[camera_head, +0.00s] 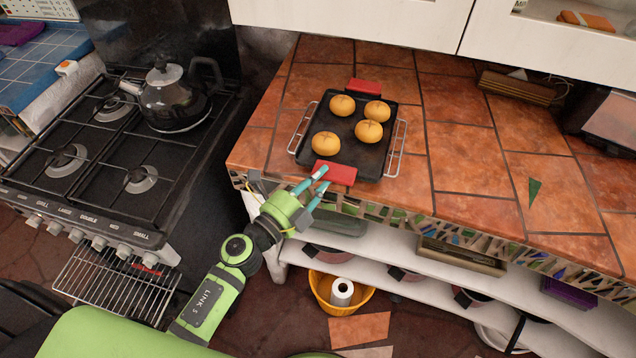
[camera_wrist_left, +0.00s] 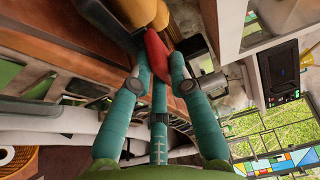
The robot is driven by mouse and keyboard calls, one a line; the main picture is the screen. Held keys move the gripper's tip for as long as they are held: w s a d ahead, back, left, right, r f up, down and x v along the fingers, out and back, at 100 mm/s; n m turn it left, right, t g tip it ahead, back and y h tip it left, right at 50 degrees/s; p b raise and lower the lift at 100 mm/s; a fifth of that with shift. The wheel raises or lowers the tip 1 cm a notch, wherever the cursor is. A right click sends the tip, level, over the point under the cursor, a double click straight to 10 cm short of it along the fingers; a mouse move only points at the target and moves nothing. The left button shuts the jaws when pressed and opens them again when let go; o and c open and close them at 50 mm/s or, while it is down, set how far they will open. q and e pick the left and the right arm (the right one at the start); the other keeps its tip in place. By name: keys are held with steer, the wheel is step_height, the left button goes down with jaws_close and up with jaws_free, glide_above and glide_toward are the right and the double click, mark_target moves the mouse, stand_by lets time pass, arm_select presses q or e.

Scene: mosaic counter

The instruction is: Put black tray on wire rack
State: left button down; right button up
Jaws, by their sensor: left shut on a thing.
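The black tray (camera_head: 338,162) has red handles at its near and far ends and carries several golden buns. It lies over the wire rack (camera_head: 396,150) on the tiled counter; the rack's wire sides show to its left and right. I cannot tell whether the tray's underside touches the rack. My left gripper (camera_head: 323,178) is shut on the tray's near red handle (camera_head: 340,174). In the left wrist view, the fingers close around the red handle (camera_wrist_left: 156,52), with the tray's dark edge beyond. The right gripper is not in view.
A stove (camera_head: 95,165) with a kettle (camera_head: 172,98) stands at left. White cabinets (camera_head: 350,18) hang above the counter's back. Shelves with items sit below its front edge.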

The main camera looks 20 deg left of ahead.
arm_select(q)
steer(key=shift+r, duration=0.15)
steer(key=c, duration=1.2)
jaws_free()
steer(key=shift+f, duration=0.25)
steer(key=shift+o, duration=0.2)
steer(key=b+v, duration=0.4)
steer(key=v, duration=0.8)
steer(key=shift+r, duration=0.2)
